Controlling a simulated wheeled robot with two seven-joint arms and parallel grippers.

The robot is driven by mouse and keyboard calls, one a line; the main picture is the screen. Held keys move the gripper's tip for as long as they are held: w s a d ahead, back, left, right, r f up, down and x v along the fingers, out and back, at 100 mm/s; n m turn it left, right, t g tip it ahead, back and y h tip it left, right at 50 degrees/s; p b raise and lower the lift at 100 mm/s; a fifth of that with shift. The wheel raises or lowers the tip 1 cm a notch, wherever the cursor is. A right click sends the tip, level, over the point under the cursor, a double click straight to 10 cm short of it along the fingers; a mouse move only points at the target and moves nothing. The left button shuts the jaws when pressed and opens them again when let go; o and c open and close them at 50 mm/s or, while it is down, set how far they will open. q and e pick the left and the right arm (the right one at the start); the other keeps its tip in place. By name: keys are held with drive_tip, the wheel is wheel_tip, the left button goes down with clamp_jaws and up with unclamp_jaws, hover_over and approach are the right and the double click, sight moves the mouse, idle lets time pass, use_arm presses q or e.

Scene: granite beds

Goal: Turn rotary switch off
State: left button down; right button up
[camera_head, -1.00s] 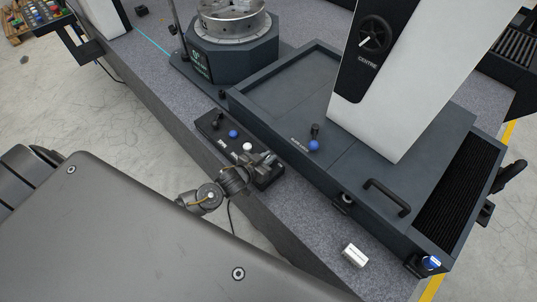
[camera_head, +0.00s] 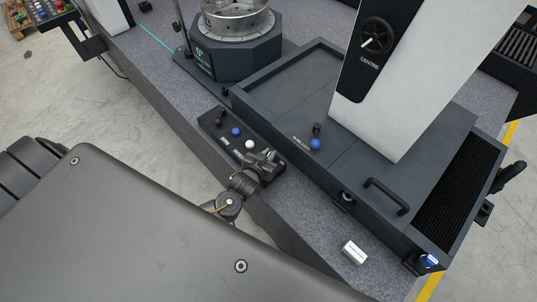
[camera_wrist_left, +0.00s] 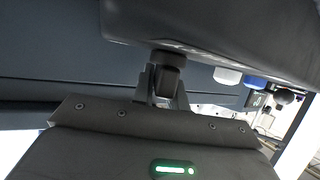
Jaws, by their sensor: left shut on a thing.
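A dark control box (camera_head: 213,127) lies along the edge of the granite bed. It carries a black knob (camera_head: 219,117), a blue button (camera_head: 236,131) and a white button (camera_head: 249,144). My left gripper (camera_head: 264,160) is at the box's near end, next to the white button. In the left wrist view, my left gripper (camera_wrist_left: 163,84) is shut on the stem of a dark rotary switch (camera_wrist_left: 169,59) on the box. In the head view the gripper mostly hides this switch, and I cannot read its setting. My right gripper is not in view.
A blue button (camera_head: 314,144) with a black knob (camera_head: 316,129) sits on the dark machine table to the right. A round chuck (camera_head: 236,22) stands behind. A white block (camera_head: 354,252) lies on the granite, and a handle (camera_head: 387,197) projects from the machine.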

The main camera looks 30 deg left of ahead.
use_arm(q)
drive_tip(key=c, duration=1.4)
unclamp_jaws()
drive_tip(key=shift+s, duration=0.1)
drive_tip(key=b+v, duration=0.1)
drive_tip(key=v, duration=0.9)
drive_tip(key=shift+s+r, duration=0.2)
drive_tip(key=shift+s, duration=0.05)
